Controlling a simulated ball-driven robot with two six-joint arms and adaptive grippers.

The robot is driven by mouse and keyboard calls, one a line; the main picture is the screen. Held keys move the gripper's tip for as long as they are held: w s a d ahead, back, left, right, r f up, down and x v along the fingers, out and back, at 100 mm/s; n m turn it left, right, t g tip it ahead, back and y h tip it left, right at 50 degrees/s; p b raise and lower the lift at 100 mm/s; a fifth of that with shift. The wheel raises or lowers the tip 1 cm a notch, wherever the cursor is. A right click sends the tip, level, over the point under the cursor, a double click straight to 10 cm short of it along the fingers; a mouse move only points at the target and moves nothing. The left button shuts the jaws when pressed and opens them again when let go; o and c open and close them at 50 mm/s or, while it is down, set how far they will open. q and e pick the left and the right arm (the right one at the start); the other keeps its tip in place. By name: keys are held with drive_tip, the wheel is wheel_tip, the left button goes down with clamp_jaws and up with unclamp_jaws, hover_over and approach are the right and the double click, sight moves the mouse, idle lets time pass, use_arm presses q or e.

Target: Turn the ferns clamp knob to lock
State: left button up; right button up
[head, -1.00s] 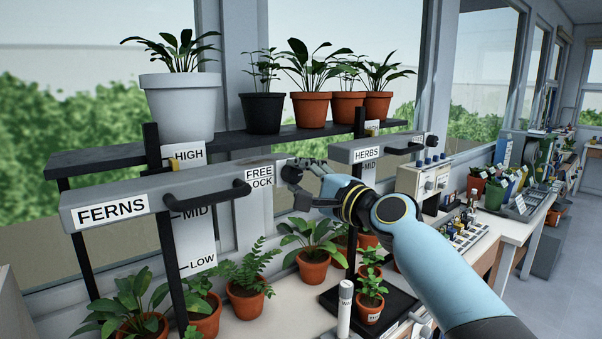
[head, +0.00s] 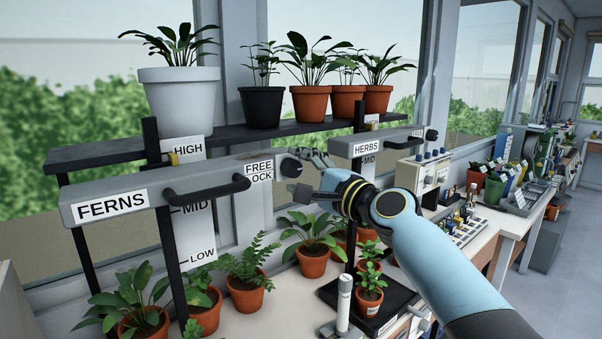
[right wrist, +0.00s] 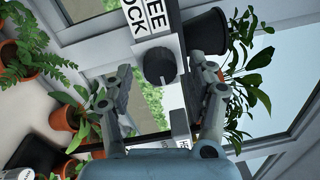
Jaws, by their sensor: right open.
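The ferns clamp is a grey bar (head: 215,181) with a FERNS label (head: 112,205) at its left end and a black handle. At its right end is a dark round knob (head: 291,166), beside a FREE/LOCK label (head: 260,171). My right gripper (head: 305,173) is open just to the right of the knob, apart from it. In the right wrist view the knob (right wrist: 160,66) shows between the two spread fingers of the gripper (right wrist: 165,92), ahead of their tips. My left gripper is not in view.
The herbs bar (head: 375,143) stands behind on the right. A shelf (head: 110,153) above carries a white pot (head: 178,100) and several other pots. Potted plants stand on the bench below, with a white cylinder (head: 344,304) near the black tray (head: 395,320).

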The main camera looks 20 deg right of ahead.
drive_tip(key=v, duration=1.2)
